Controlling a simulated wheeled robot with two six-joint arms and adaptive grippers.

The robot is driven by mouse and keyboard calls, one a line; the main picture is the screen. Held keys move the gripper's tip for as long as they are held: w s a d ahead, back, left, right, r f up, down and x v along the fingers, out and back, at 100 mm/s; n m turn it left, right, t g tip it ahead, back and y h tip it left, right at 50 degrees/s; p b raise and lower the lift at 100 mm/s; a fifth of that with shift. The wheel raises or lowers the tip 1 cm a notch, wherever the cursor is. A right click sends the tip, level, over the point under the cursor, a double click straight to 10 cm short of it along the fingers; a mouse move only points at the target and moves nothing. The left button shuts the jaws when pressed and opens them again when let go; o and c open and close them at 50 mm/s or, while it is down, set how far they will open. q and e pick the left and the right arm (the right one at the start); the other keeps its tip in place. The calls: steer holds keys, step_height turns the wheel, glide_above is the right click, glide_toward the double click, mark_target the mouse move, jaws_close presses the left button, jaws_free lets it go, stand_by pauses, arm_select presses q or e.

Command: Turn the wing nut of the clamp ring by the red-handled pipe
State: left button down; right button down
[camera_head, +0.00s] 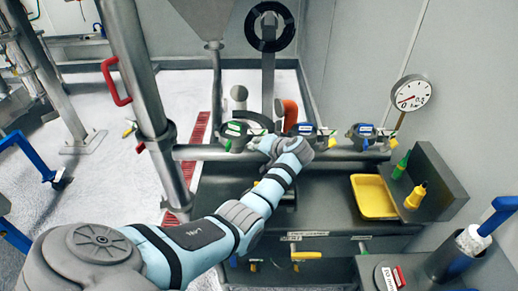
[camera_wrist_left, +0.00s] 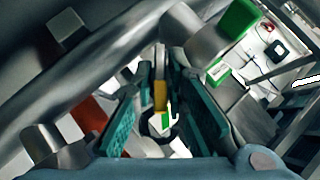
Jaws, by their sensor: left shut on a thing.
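The red-handled pipe (camera_head: 140,80) stands at the left in the head view, its red handle (camera_head: 115,81) on its side. A horizontal pipe joins it and carries several clamp rings. The nearest clamp ring (camera_head: 232,131), with a green part, is beside my left gripper (camera_head: 262,146). My left arm reaches across from the lower left and partly hides this area. In the left wrist view, the teal fingers of my left gripper (camera_wrist_left: 160,98) are closed around a yellow piece, apparently the wing nut (camera_wrist_left: 160,95). My right gripper is not in view.
Blue-labelled clamp rings (camera_head: 304,131) continue along the horizontal pipe to the right. A yellow tray (camera_head: 373,197) and green and yellow bottles (camera_head: 414,196) stand on the right shelf. A gauge (camera_head: 410,93) is on the wall. A hopper (camera_head: 208,18) hangs above.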

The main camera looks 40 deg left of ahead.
arm_select(q)
steer(key=shift+s+f, duration=0.1)
steer(key=shift+f, duration=0.1)
stand_by(0.4)
steer(key=c, duration=1.7)
jaws_free()
steer(key=shift+a, duration=0.1)
steer(key=shift+a+f, duration=0.1)
steer(key=shift+a, duration=0.1)
steer(key=v, duration=1.2)
steer(key=shift+w+d+f, duration=0.1)
steer(key=shift+w+d, duration=0.05)
steer(key=shift+w, duration=0.05)
